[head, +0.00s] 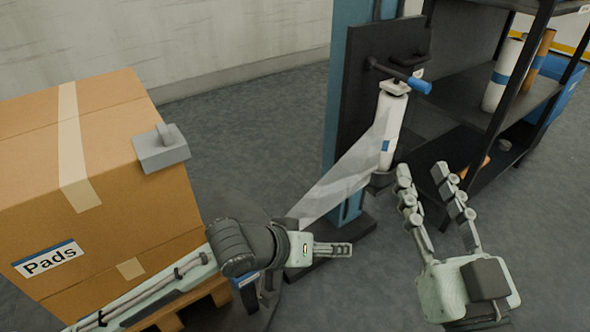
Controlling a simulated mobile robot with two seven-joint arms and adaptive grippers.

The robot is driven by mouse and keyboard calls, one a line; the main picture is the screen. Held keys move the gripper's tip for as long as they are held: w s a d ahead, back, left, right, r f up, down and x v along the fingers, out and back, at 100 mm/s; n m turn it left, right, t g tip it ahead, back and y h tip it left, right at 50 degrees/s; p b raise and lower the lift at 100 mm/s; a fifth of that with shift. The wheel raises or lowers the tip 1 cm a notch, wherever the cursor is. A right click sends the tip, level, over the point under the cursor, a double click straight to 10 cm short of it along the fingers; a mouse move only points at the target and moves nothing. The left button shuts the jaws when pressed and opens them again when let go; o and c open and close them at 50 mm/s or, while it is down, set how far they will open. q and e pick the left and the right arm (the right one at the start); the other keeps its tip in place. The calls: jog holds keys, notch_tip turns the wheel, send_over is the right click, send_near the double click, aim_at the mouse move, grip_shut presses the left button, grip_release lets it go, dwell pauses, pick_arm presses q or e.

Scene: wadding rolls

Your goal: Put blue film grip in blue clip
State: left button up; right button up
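A white roll (391,125) with a blue label stands upright on a dark stand with a blue post. Translucent film (350,175) stretches from the roll down and left to my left gripper (335,250). The film's lower end goes behind that gripper's body, so the film grip is hidden or cannot be made out. I see the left gripper side-on, pointing right; its finger gap does not show. A small blue part (246,281) shows below my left arm, but I cannot tell whether it is the clip. My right gripper (428,180) is open and empty, right of the roll's base.
A blue-ended handle (420,86) sticks out above the roll. A dark shelf (470,125) holding rolls stands at right.

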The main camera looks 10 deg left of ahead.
pick_arm(q)
jog(key=s+d+r+m+t+h, duration=0.1)
jog(key=d+r+m+t+h, duration=0.15)
jog(key=r+t, duration=0.65)
jog(key=s+a+r+t, duration=0.1)
jog(key=a+r, duration=0.2)
jog(key=r, duration=0.4)
jog(key=s+a+r+t+y, duration=0.1)
jog(key=s+a+r+t, duration=0.1)
jog(key=r, duration=0.4)
jog(key=shift+a+r+t, duration=0.3)
jog(key=shift+a+r, duration=0.1)
jog(key=shift+a, duration=0.3)
jog(key=shift+s+m, duration=0.2)
jog(key=shift+m, duration=0.05)
